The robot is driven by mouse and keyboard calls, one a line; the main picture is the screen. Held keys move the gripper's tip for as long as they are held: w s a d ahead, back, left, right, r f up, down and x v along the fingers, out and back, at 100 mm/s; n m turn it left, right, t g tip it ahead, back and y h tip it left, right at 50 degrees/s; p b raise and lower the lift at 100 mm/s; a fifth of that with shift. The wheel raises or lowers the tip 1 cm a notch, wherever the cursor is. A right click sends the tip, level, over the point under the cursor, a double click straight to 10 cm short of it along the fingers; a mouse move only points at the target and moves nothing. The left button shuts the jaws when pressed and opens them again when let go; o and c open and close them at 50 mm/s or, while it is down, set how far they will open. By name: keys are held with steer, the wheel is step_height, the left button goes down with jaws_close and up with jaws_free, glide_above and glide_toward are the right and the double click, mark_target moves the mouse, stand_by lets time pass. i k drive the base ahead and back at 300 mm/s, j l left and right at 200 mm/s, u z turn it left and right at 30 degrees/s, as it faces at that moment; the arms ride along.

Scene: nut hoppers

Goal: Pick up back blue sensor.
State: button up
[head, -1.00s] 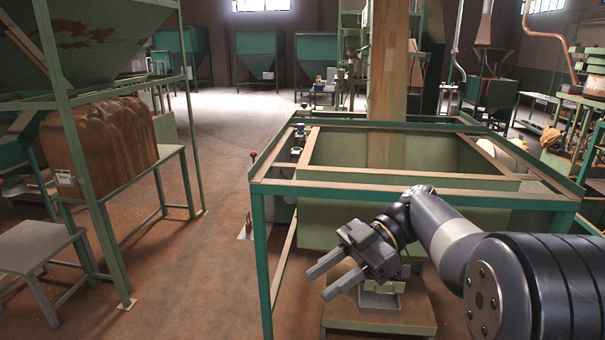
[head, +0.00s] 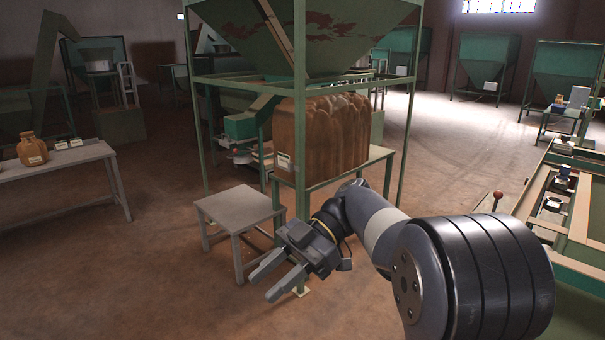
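A small blue-topped object (head: 564,171) sits on the green hopper frame (head: 545,200) at the right edge of the head view.
A stool (head: 240,208) stands behind my gripper. A large brown sack (head: 335,135) rests on a stand under a green hopper (head: 330,40). A grey bench (head: 75,160) with a brown jar (head: 32,150) is at the left. Brown floor lies open at the lower left.

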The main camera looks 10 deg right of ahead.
mark_target(565, 170)
steer(key=i+u, duration=0.5)
steer(key=i, duration=0.65)
steer(key=i+l+z, duration=0.1)
steer(key=i+z, duration=0.65)
steer(key=i+j+z, duration=0.2)
steer(key=i+z, duration=0.2)
steer(key=i+l+z, duration=0.2)
steer(key=i+z, duration=0.5)
steer(key=z, duration=0.2)
steer(key=i+z, duration=0.45)
steer(key=i+j+z, duration=0.2)
steer(key=z, duration=0.25)
steer(key=i+z, duration=0.25)
steer(key=z, duration=0.2)
steer(key=i+j+z, duration=0.15)
steer(key=z, duration=0.3)
steer(key=i+j+z, duration=0.2)
steer(key=z, duration=0.3)
steer(key=i+j+z, duration=0.2)
steer(key=z, duration=0.25)
steer(key=i+j+z, duration=0.25)
steer(key=z, duration=0.25)
steer(key=i+j+z, duration=0.2)
steer(key=j+z, duration=0.3)
